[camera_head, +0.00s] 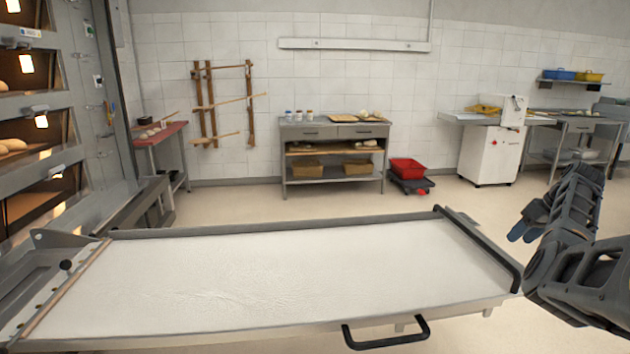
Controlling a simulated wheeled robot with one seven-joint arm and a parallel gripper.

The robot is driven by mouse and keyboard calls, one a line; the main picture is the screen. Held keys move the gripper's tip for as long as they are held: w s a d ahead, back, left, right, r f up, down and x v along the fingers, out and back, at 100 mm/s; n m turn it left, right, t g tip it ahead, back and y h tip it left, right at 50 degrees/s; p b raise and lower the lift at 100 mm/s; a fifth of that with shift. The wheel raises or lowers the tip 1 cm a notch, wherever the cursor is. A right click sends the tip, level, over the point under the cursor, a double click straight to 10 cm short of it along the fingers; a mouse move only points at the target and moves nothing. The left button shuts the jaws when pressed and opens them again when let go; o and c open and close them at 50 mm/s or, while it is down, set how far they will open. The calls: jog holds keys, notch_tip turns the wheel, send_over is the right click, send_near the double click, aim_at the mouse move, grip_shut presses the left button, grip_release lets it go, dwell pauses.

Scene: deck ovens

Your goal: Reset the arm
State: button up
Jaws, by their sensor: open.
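My arm reaches in from the right edge of the view, dark grey and bent, to the right of the loader's black end bar. My gripper (524,231) is at its end, with bluish fingers pointing left and down. It is open, and nothing shows between its fingers. It is apart from the loader and touches nothing that I can see.
A long loader with a bare white cloth bed (270,275) fills the foreground, with a black handle (386,335) at its near side. Deck ovens (40,130) with loaves stand at the left. A work table (334,133) and a red crate (408,168) are at the back wall. Open floor lies behind the loader.

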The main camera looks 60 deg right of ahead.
jog(key=w+a+f+g+h+b, duration=0.1)
jog(key=w+a+f, duration=0.45)
jog(key=f, duration=0.35)
jog(key=w+a+f, duration=0.5)
jog(key=w+f, duration=0.2)
jog(key=f, duration=0.2)
jog(key=w+a+f+n+h+b, duration=0.1)
jog(key=w+a+f, duration=0.2)
jog(key=a, duration=0.4)
jog(key=w+a+f+n+h, duration=0.1)
jog(key=w+a+f, duration=0.25)
jog(key=a, duration=0.35)
jog(key=w+a+f+n+h+b, duration=0.1)
jog(key=w+a+f+n, duration=0.15)
jog(key=a, duration=0.55)
jog(key=s+a+r+n+t+b, duration=0.1)
jog(key=a+t, duration=0.2)
jog(key=a, duration=0.8)
jog(key=s+a+r+n+t+b, duration=0.1)
jog(key=s+a+r+n+t, duration=0.15)
jog(key=a, duration=0.85)
jog(key=s+a+r+n+t+y, duration=0.1)
jog(key=s+a+r+t+y, duration=0.2)
jog(key=s+a+r, duration=0.2)
jog(key=s+a+r+n+t+y+b, duration=0.1)
jog(key=s+a+r+t+y, duration=0.2)
jog(key=a+r, duration=0.9)
jog(key=shift+s+r, duration=0.7)
jog(key=shift+s, duration=0.15)
jog(key=shift+c, duration=0.3)
